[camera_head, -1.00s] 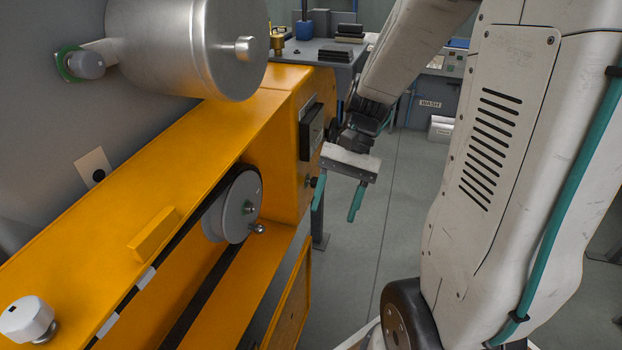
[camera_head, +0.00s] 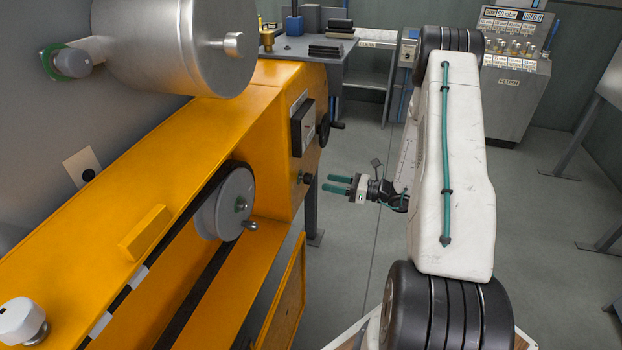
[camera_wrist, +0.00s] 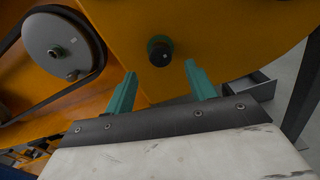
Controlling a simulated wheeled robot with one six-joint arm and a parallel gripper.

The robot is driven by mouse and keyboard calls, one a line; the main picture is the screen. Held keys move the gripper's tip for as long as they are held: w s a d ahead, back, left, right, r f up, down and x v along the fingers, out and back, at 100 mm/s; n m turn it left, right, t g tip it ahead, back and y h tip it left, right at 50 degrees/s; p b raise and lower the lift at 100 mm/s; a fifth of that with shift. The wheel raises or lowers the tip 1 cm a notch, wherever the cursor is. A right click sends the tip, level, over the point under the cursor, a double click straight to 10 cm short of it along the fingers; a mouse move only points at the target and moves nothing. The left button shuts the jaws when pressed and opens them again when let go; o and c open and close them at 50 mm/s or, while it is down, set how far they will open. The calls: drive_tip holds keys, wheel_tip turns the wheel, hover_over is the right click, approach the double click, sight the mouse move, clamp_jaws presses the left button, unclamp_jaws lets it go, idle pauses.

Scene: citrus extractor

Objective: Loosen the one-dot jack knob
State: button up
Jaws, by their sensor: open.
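A dark round knob (camera_head: 306,178) sticks out of the yellow end panel of the machine.
The yellow frame (camera_head: 215,130) carries a grey pulley (camera_head: 226,210) with a belt and crank. A gauge box (camera_head: 302,125) sits above the knob. A white knob (camera_head: 22,318) is at the lower left. A grey table (camera_head: 340,60) stands behind. The floor around my arm is mostly clear.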

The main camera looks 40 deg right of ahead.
sight(312, 178)
drive_tip(key=x, duration=0.7)
drive_tip(key=shift+w+a+r, duration=0.1)
drive_tip(key=shift+w+a, duration=0.1)
drive_tip(key=shift+w, duration=0.1)
drive_tip(key=c, duration=1)
